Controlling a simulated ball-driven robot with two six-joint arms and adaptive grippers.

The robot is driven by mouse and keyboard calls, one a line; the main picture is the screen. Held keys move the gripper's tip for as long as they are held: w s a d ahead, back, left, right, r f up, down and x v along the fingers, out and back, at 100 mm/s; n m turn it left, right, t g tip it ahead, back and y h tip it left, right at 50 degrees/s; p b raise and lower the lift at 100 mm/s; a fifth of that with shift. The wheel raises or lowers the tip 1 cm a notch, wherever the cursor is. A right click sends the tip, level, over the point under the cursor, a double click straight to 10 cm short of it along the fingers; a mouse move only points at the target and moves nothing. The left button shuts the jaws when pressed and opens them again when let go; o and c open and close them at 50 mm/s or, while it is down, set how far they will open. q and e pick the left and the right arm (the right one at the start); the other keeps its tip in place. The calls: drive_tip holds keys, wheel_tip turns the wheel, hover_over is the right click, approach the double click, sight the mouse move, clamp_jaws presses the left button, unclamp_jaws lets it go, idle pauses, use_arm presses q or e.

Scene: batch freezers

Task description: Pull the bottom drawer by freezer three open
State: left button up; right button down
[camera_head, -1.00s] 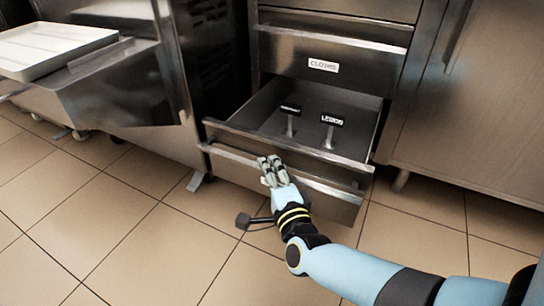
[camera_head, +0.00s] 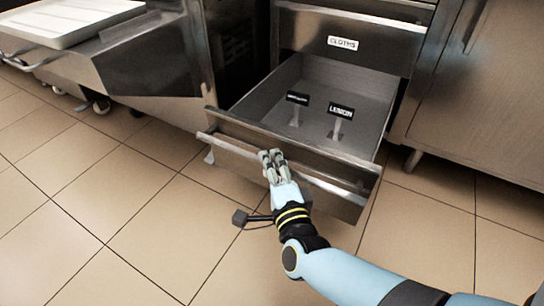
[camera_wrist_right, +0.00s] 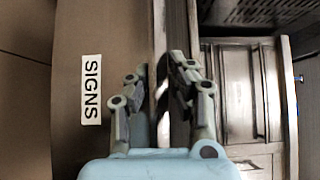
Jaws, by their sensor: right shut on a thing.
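The bottom drawer (camera_head: 345,206) is a steel drawer, pulled well out of its cabinet, with its inside in view from above. Its long bar handle (camera_head: 229,148) runs along the front. My right gripper (camera_head: 271,158) is shut on this handle near its middle. In the right wrist view the handle (camera_wrist_right: 160,30) passes upright between the fingers, beside a drawer front with a "SIGNS" label (camera_wrist_right: 92,90). My left gripper is not in view.
Inside the drawer stand a "LEMON" sign (camera_head: 341,110) and another sign (camera_head: 297,98), too small to read. A shut drawer labelled "CLOTHS" (camera_head: 342,43) is above. A white tray (camera_head: 70,22) rests at upper left. Tiled floor (camera_head: 130,235) in front is clear.

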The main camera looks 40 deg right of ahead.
drive_tip(key=shift+s+f, duration=0.1)
drive_tip(key=shift+f, duration=0.15)
drive_tip(key=c, duration=1.2)
unclamp_jaws()
drive_tip(key=shift+r, duration=0.1)
drive_tip(key=v, duration=0.7)
drive_tip(key=shift+s, duration=0.2)
drive_tip(key=shift+s, duration=0.1)
